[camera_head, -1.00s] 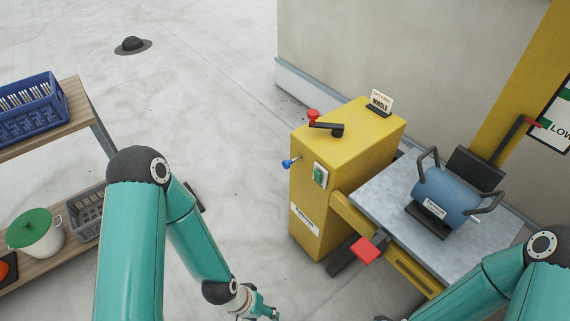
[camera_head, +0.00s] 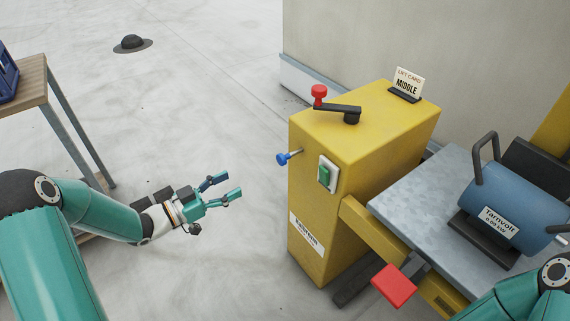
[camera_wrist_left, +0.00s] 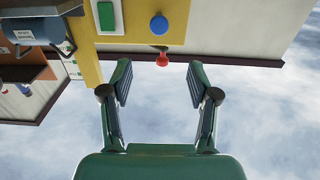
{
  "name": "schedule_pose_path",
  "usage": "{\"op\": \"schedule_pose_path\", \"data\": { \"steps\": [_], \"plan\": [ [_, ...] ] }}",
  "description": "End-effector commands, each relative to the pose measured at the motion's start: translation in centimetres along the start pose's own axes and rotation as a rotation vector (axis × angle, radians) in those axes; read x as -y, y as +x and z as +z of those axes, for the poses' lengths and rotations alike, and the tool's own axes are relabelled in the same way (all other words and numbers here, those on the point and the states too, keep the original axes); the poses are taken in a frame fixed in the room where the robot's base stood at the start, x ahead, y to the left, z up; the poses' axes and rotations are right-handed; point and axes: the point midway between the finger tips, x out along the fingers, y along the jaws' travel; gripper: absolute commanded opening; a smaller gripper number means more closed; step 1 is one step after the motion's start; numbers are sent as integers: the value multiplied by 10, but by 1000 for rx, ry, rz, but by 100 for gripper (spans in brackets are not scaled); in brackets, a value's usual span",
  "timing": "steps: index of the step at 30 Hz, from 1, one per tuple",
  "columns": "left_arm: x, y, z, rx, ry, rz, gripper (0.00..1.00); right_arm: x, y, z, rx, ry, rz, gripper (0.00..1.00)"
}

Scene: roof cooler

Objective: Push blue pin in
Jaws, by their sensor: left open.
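The blue pin (camera_head: 284,158) sticks out on a thin metal shaft from the left side of the yellow lift housing (camera_head: 330,215). In the left wrist view the blue pin (camera_wrist_left: 159,24) shows as a round blue knob, ahead of and above the space between the fingers. My left gripper (camera_head: 228,187) is open and empty, to the left of the pin and a little lower, apart from it. Its two spread fingers also show in the left wrist view (camera_wrist_left: 160,85). My right gripper is out of view; only part of my right arm shows at the lower right.
A red-knobbed crank (camera_head: 340,110) and a "MIDDLE" lift card (camera_head: 406,84) are on the housing's top. A green switch (camera_head: 326,174) is near the pin. A red pedal (camera_head: 394,286) juts out low. A blue Tarnvolt motor (camera_head: 510,205) sits on the grey platform (camera_head: 405,200).

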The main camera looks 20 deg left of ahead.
Motion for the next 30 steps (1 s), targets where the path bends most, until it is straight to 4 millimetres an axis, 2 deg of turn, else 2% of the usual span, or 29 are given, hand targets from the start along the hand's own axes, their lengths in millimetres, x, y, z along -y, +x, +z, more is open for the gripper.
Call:
{"op": "schedule_pose_path", "data": {
  "steps": [5, 8, 21, 25, 30],
  "plan": [
    [-2, 16, -1, -4, 6, 12, 60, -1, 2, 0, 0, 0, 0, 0],
    [-3, 34, -1, -5, 5, 14, 60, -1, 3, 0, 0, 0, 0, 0],
    [-5, 130, 0, -3, 4, 17, 60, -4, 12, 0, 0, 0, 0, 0],
    [-6, 151, -1, -4, 5, 17, 60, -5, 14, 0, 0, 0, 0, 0],
    [-6, 167, -1, -2, 4, 16, 60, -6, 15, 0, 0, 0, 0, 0]
  ]
}}
